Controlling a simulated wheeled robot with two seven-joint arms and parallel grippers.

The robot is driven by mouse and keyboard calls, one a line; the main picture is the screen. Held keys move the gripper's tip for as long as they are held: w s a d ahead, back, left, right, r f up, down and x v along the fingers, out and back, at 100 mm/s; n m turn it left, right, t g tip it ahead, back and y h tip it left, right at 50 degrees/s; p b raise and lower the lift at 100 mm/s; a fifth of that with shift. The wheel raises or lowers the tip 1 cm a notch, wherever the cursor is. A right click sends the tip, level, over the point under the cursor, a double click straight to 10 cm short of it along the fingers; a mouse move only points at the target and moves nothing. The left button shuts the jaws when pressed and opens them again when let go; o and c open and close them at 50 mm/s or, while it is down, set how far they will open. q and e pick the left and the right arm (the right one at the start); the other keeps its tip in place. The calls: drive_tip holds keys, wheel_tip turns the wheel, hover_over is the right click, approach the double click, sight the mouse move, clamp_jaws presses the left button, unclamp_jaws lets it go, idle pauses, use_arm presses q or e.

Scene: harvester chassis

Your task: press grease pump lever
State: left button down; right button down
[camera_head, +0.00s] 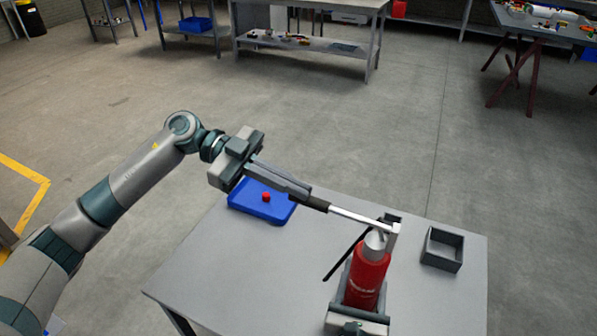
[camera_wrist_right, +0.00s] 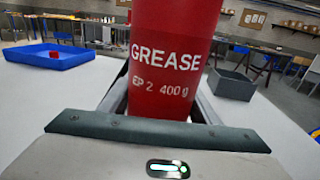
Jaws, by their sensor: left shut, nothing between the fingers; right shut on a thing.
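The grease pump (camera_head: 367,280) is a red cylinder with a silver head, standing roughly upright above the table in the head view. In the right wrist view the red body (camera_wrist_right: 170,50) reads "GREASE EP 2 400 g". Its silver lever (camera_head: 357,217) reaches out to the upper left and ends in a dark grip. My left gripper (camera_head: 303,192) is shut, with its fingertips at the dark grip end; whether they touch it I cannot tell. My right gripper (camera_head: 361,300) is shut around the red body, one finger on each side. The pump's lower end is hidden.
The grey table (camera_head: 210,270) holds a blue tray (camera_head: 243,208) with a small red object (camera_head: 266,197) in it, and an open grey box (camera_head: 441,262) right of the pump. A thin black hose (camera_head: 343,259) hangs left of the pump. Workbenches (camera_head: 305,47) stand far behind.

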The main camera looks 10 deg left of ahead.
use_arm(q)
wheel_tip(320, 180, down, 5)
drive_tip(key=shift+a+r+g+h, duration=0.15)
drive_tip(key=shift+g+h, duration=0.15)
drive_tip(key=shift+h, duration=0.9)
drive_tip(key=shift+f, duration=0.55)
use_arm(e)
drive_tip(key=shift+a, duration=0.1)
use_arm(q)
drive_tip(key=shift+a+r, duration=0.1)
drive_tip(key=shift+r, duration=0.55)
drive_tip(key=w+a+r, duration=0.2)
drive_tip(key=a+r, duration=0.2)
drive_tip(key=a, duration=0.6)
drive_tip(key=shift+a, duration=0.3)
